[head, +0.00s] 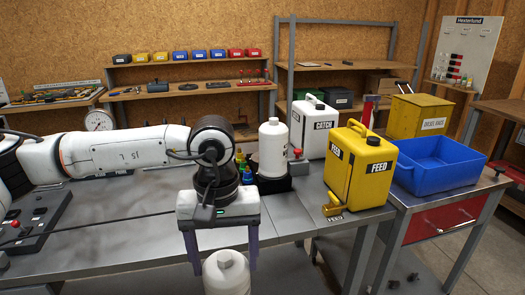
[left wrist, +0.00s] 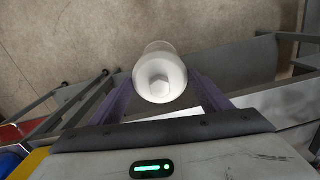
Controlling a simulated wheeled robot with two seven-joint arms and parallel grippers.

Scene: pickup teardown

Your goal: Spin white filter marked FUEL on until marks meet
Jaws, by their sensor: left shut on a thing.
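A white cylinder with a hex-shaped top (head: 226,275) is between the purple fingers of my left gripper (head: 225,262), at the front edge of the bench. The gripper points down and is shut on it. In the left wrist view the white cylinder (left wrist: 160,75) sits between both fingertips (left wrist: 160,88), hex end toward the camera. No FUEL lettering or marks can be read on it. Its lower part is cut off in the head view. A second white canister (head: 273,150) stands upright in a black holder (head: 270,184) on the bench. My right gripper is not in view.
A yellow FEED can (head: 358,172), a white CATCH can (head: 314,128) and a blue bin (head: 440,160) stand to the right. Small coloured bottles (head: 243,168) are beside the black holder. The front of the grey bench (head: 120,240) is mostly clear.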

